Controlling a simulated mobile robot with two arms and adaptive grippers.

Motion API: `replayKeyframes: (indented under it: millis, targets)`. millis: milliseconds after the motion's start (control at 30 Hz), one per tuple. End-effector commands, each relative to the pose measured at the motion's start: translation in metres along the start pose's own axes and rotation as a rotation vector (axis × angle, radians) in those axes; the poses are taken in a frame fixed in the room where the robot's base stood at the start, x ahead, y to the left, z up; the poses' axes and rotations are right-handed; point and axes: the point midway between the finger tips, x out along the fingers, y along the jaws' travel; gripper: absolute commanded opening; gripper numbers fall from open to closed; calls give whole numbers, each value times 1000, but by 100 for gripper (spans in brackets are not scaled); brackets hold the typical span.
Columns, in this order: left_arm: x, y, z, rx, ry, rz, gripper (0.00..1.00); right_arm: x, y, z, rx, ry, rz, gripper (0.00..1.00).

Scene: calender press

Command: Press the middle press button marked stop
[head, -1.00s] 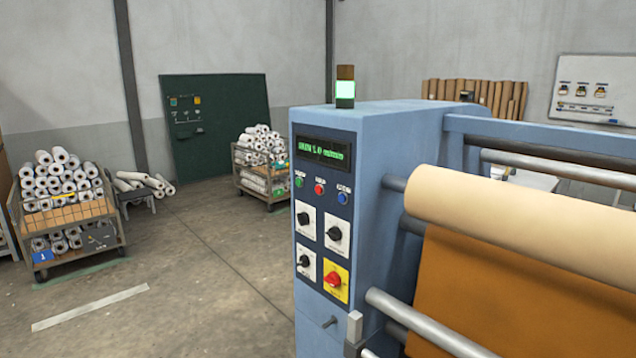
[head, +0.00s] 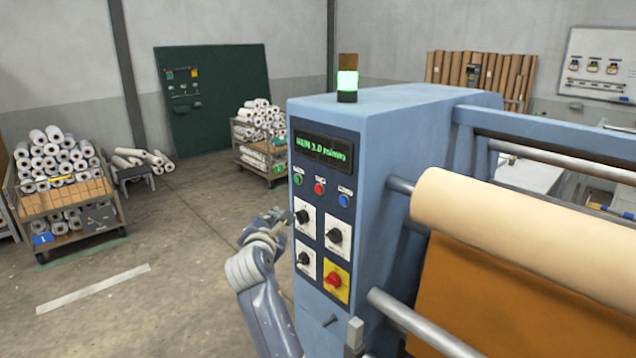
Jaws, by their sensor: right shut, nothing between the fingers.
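The blue calender press has a dark control panel (head: 325,170) with a row of three small buttons under a green-lit display. The middle button (head: 319,188) is red; its label is too small to read. A green button (head: 297,179) is to its left and a blue button (head: 344,200) to its right. My right gripper (head: 281,216) is shut and empty, in front of the panel's left edge, lower left of the red button and apart from it. It is near the upper left black knob. My left gripper is not in view.
Below the buttons are black rotary knobs on white plates (head: 338,235) and a red knob on a yellow plate (head: 335,282). A roller with cream material (head: 500,215) is on the right. Carts of rolls (head: 65,190) stand at the left; the floor between is clear.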

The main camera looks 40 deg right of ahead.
Motion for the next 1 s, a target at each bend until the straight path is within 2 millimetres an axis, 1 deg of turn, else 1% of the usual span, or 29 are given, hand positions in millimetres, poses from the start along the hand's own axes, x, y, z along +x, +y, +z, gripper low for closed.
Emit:
replayKeyframes:
  millis: [33, 133, 567, 767, 1000]
  targets:
    - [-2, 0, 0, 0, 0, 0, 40, -2, 4, 11, -7, -14, -2, 0]
    - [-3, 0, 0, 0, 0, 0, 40, -4, 7, 21, -22, -30, -7, 0]
    - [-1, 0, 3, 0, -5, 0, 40, -2, 5, 24, -25, -33, -7, 0]
    - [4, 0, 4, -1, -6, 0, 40, 11, -5, 34, -25, -34, -7, 0]
    - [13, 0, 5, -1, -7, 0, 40, 34, -23, 53, -24, -34, -7, 0]
